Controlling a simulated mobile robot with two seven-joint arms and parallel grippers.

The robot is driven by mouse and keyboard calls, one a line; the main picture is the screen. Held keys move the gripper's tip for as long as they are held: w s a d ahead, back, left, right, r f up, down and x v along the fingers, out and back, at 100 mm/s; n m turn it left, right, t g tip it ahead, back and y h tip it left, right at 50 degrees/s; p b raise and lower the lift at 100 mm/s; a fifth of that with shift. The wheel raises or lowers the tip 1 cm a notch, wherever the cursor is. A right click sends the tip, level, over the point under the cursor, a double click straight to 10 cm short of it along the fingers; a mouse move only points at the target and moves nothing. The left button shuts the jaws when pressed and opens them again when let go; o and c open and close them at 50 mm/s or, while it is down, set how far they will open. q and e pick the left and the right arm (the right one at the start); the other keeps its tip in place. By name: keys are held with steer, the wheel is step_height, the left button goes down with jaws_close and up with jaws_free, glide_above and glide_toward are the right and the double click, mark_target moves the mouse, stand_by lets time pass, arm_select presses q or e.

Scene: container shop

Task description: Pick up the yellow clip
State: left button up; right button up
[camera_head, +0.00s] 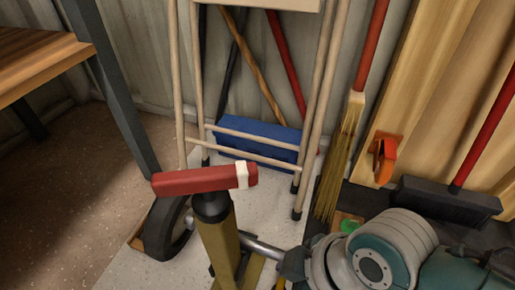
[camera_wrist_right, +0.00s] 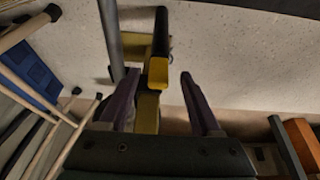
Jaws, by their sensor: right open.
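No thing in the frames is plainly a yellow clip. In the right wrist view a yellow piece with a dark upper side (camera_wrist_right: 158,72) shows between and beyond my right fingertips; it may be the clip, but I cannot tell. My right gripper (camera_wrist_right: 160,88) is open, one dark finger on each side, and I see no contact with the piece. In the head view a yellow upright body (camera_head: 221,250) with a black top stands low in the middle, under a red bar with a white band (camera_head: 195,181). My right fingers cannot be made out there. My left gripper is not in view.
A blue box (camera_head: 258,138) lies behind a light wooden rack (camera_head: 255,146). A black wheel (camera_head: 164,228) stands at the left. An orange clamp-like thing (camera_head: 384,160) is against boards at the right. A broom (camera_head: 337,150) and a black brush head (camera_head: 446,198) are nearby.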

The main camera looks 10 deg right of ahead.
steer(key=shift+w+f, duration=0.15)
steer(key=shift+w, duration=0.05)
jaws_close()
stand_by(0.4)
